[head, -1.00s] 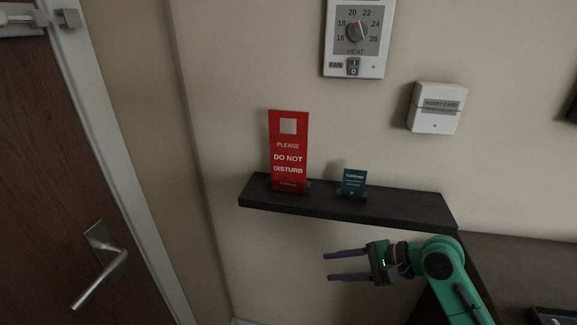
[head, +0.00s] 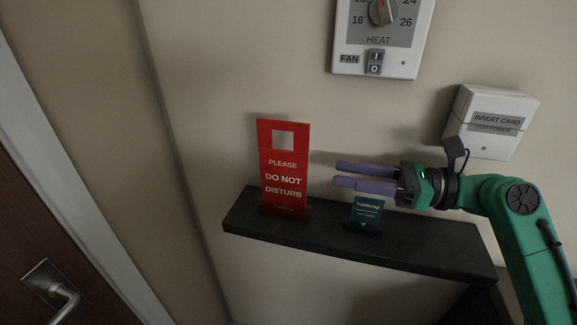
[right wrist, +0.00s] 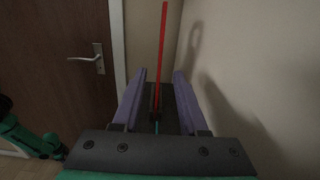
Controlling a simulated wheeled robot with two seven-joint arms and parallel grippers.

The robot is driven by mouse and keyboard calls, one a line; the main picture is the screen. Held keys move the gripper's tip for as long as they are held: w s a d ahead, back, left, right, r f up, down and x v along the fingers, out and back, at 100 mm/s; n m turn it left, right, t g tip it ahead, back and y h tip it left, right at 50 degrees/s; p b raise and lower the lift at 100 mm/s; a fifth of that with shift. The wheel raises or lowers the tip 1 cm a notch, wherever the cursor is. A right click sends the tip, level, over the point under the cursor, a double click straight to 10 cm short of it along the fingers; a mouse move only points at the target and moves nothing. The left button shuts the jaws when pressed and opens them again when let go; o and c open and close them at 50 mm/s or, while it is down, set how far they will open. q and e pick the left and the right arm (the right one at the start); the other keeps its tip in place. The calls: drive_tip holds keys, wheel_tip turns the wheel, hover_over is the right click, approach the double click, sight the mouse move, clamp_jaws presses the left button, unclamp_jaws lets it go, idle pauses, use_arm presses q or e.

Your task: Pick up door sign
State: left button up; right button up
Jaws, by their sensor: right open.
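The red door sign (head: 283,168), reading "PLEASE DO NOT DISTURB", stands upright on the dark shelf (head: 415,244). In the right wrist view the sign (right wrist: 160,60) shows edge-on as a thin red strip, ahead of and between the two fingers. My right gripper (head: 336,174) is open, above the shelf to the right of the sign, with its purple fingertips pointing at the sign and a gap left between. The fingers (right wrist: 159,88) also show in the right wrist view, with nothing between them. My left gripper is not in the head view.
A small teal card (head: 366,214) stands on the shelf just below my right fingers. A thermostat (head: 381,35) and a white card box (head: 490,121) are on the wall above. A door with a lever handle (head: 58,298) is at the left.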

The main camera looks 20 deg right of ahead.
sight(283, 163)
drive_tip(key=p+x, duration=0.1)
drive_tip(key=x, duration=0.3)
drive_tip(key=p+x, duration=0.2)
drive_tip(key=x, duration=0.1)
drive_tip(key=p+x, duration=0.1)
drive_tip(key=x, duration=0.3)
drive_tip(key=shift+w+a+r, duration=0.15)
drive_tip(key=shift+a+r, duration=0.2)
drive_tip(key=shift+w+a+f, duration=0.15)
drive_tip(key=shift+a, duration=0.1)
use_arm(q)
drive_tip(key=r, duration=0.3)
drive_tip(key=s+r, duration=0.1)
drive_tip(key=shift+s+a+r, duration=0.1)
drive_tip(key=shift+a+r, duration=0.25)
use_arm(e)
drive_tip(key=shift+d+f, duration=0.1)
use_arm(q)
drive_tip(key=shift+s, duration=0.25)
use_arm(e)
clamp_jaws()
